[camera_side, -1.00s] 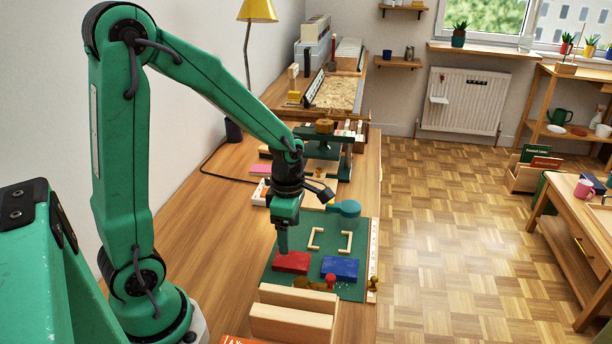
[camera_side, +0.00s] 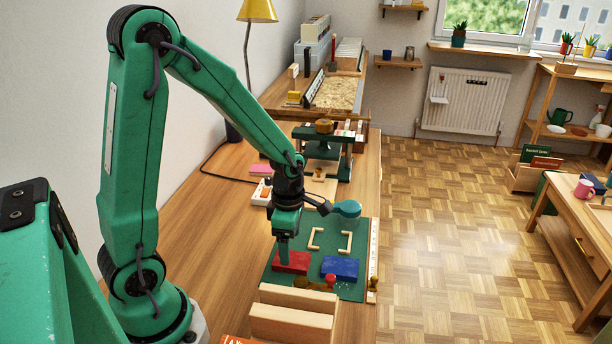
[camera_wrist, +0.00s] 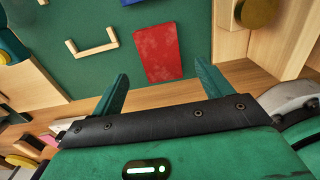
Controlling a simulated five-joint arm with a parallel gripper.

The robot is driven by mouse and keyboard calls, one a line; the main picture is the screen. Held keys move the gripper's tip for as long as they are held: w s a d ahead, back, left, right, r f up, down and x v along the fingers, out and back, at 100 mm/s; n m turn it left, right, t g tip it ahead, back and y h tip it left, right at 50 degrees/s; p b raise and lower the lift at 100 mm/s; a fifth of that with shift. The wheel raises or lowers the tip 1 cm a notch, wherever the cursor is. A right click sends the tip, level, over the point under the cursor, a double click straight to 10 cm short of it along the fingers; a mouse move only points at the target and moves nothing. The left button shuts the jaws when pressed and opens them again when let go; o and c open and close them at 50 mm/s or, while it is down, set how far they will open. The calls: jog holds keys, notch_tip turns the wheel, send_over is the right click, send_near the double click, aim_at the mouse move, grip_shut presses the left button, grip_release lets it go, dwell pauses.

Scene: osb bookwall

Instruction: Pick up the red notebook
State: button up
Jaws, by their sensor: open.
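The red notebook (camera_side: 292,262) lies flat on the green mat (camera_side: 322,231), near its left edge, in the side view. It also shows in the wrist view (camera_wrist: 158,52), whole and a little beyond the fingertips. A blue notebook (camera_side: 340,267) lies to its right on the mat. My gripper (camera_side: 283,258) points down just above or beside the left part of the red notebook; I cannot tell if it touches. In the wrist view my gripper (camera_wrist: 160,88) has its two fingers wide apart with nothing between them.
Light wooden blocks (camera_side: 291,313) stand at the mat's near edge. Two wooden corner brackets (camera_side: 316,238) lie on the mat. A red knob (camera_side: 331,280) stands near the blue notebook. A green press (camera_side: 324,144) stands behind. Bare bench lies left of the mat.

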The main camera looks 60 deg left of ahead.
jog(key=shift+s+f, duration=0.1)
jog(key=shift+f, duration=2.3)
jog(key=c, duration=1.1)
jog(key=shift+r, duration=0.15)
jog(key=shift+r, duration=2)
jog(key=s+d+r, duration=0.1)
jog(key=d+r, duration=0.1)
jog(key=d, duration=0.1)
jog(key=s+d+r, duration=0.2)
jog(key=d, duration=0.2)
jog(key=s+d+r, duration=0.1)
jog(key=d+r, duration=0.1)
jog(key=d, duration=0.1)
jog(key=shift+s+d+r, duration=0.25)
jog(key=shift+d+r, duration=0.15)
